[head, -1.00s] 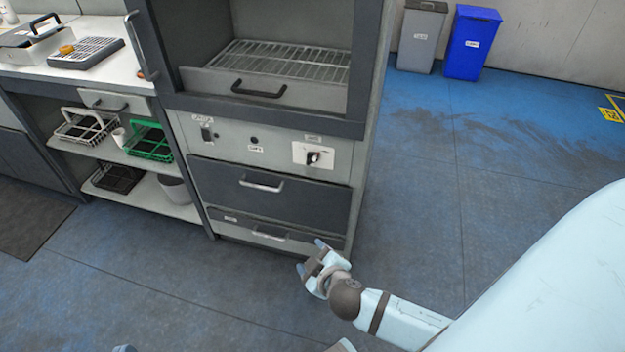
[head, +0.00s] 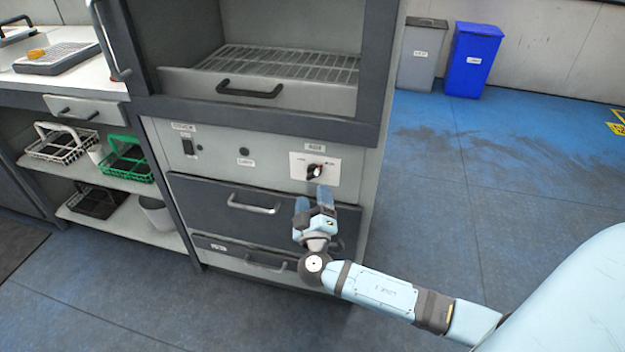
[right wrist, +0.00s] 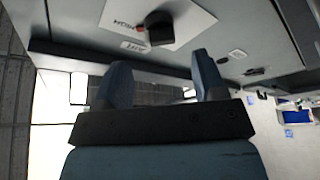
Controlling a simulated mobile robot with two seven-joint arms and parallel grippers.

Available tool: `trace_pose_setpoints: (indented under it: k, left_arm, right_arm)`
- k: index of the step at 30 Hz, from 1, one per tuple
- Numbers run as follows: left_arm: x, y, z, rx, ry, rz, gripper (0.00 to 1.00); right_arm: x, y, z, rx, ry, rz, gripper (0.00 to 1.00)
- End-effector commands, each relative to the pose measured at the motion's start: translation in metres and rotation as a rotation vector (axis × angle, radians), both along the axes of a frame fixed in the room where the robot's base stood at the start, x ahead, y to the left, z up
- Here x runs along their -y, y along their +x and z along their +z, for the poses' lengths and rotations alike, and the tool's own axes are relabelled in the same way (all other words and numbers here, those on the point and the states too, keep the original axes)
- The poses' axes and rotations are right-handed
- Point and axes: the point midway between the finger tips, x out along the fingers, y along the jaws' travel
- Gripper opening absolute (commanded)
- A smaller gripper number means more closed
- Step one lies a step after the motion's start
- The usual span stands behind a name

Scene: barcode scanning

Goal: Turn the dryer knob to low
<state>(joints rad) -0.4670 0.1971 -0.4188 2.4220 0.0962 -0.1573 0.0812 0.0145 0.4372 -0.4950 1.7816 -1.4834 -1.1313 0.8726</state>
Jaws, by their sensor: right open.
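The dryer knob (head: 314,171) is a black dial on a white plate on the dryer's grey front panel (head: 215,155). It also shows in the right wrist view (right wrist: 160,27), above and beyond my fingertips. The plate has small printed labels, which I cannot read clearly in the head view. My right gripper (head: 312,198) is just below the knob, in front of the upper dark drawer, and points up at it. Its two blue fingers (right wrist: 162,80) are apart, with nothing between them and not touching the knob. My left gripper is not in view.
The open dryer chamber with a wire rack (head: 285,65) is above the panel. A power switch (head: 188,146) and a round button (head: 244,152) sit left of the knob. Drawer handles (head: 253,204) stick out below. Open floor lies to the right, with two bins (head: 470,60) behind.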

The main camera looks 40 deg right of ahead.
Motion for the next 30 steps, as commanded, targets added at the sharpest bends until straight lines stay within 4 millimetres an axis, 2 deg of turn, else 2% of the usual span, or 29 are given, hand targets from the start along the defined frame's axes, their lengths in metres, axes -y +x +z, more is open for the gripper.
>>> trace_pose_setpoints:
  k: [3, 9, 22, 28, 30]
  left_arm:
    - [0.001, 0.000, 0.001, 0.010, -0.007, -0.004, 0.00]
    - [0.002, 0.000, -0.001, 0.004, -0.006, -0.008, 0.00]
    - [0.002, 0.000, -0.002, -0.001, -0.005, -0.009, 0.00]
    - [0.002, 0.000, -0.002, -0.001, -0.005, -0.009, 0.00]
    - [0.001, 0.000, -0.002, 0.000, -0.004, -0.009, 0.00]
  right_arm:
    - [0.013, 0.020, 0.006, 0.002, -0.002, 0.000, 0.64]
    - [0.027, 0.042, 0.013, 0.000, -0.001, 0.000, 0.64]
    - [0.032, 0.049, 0.016, -0.001, 0.000, 0.001, 0.64]
    - [0.032, 0.049, 0.016, -0.001, 0.000, 0.001, 0.18]
    - [0.032, 0.049, 0.016, -0.002, 0.001, 0.001, 0.17]
